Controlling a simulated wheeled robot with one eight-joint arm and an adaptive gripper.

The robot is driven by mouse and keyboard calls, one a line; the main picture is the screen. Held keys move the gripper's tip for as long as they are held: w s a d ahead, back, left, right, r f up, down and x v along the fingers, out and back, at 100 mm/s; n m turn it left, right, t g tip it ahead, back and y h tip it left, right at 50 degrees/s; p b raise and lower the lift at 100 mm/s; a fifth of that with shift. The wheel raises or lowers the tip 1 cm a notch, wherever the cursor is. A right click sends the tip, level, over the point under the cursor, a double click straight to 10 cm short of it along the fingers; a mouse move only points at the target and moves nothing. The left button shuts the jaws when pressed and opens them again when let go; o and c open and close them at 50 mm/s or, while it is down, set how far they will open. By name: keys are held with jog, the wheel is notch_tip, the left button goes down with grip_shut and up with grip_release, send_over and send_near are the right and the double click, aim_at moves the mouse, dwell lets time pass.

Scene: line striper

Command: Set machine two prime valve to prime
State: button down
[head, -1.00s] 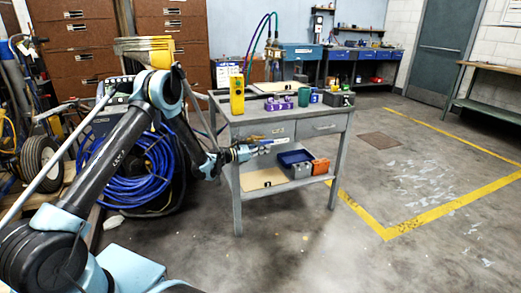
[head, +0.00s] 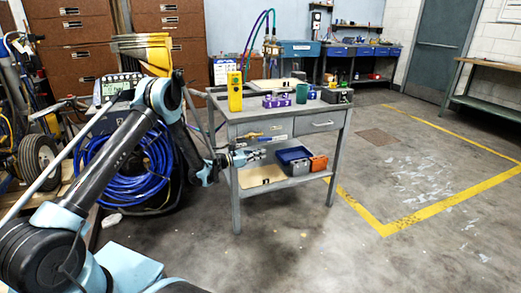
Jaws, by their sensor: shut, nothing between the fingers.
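A machine with a coiled blue hose (head: 120,175) and a small display panel (head: 112,88) stands at the left, partly hidden behind my arm. I cannot tell its number, and I cannot make out a prime valve on it. My gripper (head: 257,155) is shut and empty, in front of the grey workbench (head: 312,112), below its top. It looks apart from the bench, though the depth is hard to judge. A small yellow-and-blue item (head: 254,136) shows at the bench's left drawer front, just above my gripper; I cannot tell what it is.
The bench top holds a yellow device (head: 235,92), purple boxes (head: 278,100) and a green mug (head: 302,93). A blue bin (head: 293,155) and an orange box (head: 318,163) sit on its lower shelf. Open floor with a yellow line (head: 420,215) lies to the right.

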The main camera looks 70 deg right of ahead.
jog(key=v, duration=0.9)
jog(key=shift+f, duration=0.35)
